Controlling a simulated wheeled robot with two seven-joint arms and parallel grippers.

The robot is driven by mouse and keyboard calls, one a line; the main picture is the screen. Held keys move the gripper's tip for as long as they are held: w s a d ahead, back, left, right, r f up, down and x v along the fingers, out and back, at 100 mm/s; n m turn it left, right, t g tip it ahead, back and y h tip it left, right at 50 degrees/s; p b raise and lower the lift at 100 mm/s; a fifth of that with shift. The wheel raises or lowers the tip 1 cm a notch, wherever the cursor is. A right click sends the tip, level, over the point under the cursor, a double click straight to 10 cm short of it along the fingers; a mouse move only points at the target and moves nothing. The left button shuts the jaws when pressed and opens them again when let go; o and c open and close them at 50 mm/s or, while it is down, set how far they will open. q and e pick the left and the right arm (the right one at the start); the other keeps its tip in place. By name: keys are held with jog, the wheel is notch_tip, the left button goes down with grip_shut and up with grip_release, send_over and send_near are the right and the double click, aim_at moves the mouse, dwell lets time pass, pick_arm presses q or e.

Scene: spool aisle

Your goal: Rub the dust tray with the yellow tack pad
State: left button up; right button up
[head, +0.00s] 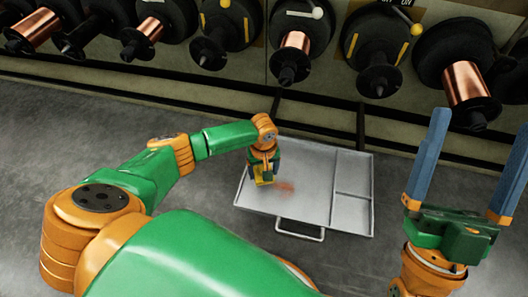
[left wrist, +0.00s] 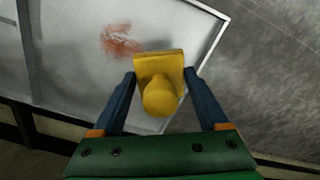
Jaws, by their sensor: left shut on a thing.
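The dust tray (head: 310,190) is a shallow grey metal tray on the floor, with a large compartment on the left and two smaller ones on the right. A reddish-brown dust patch (head: 285,187) lies in the large compartment; it also shows in the left wrist view (left wrist: 121,41). My left gripper (head: 263,172) is shut on the yellow tack pad (left wrist: 160,85), holding it by its knob over the large compartment, just left of the dust patch. I cannot tell if the pad touches the tray. My right gripper (head: 466,165) is open and empty, right of the tray.
A rack with several black spools (head: 296,40), some wound with copper wire (head: 465,83), runs along the back above the tray. A handle (head: 300,230) sticks out from the tray's front edge. Bare concrete floor (head: 60,150) lies free to the left.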

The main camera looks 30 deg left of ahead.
jog(key=w+f+m+g+h+p, duration=0.1)
jog(key=w+f+g+h, duration=0.2)
jog(key=f, duration=0.6)
jog(key=shift+w+d+g+p, duration=0.35)
jog(key=shift+w+g+p, duration=0.05)
jog(key=shift+w+g, duration=1)
jog(key=shift+f, duration=0.1)
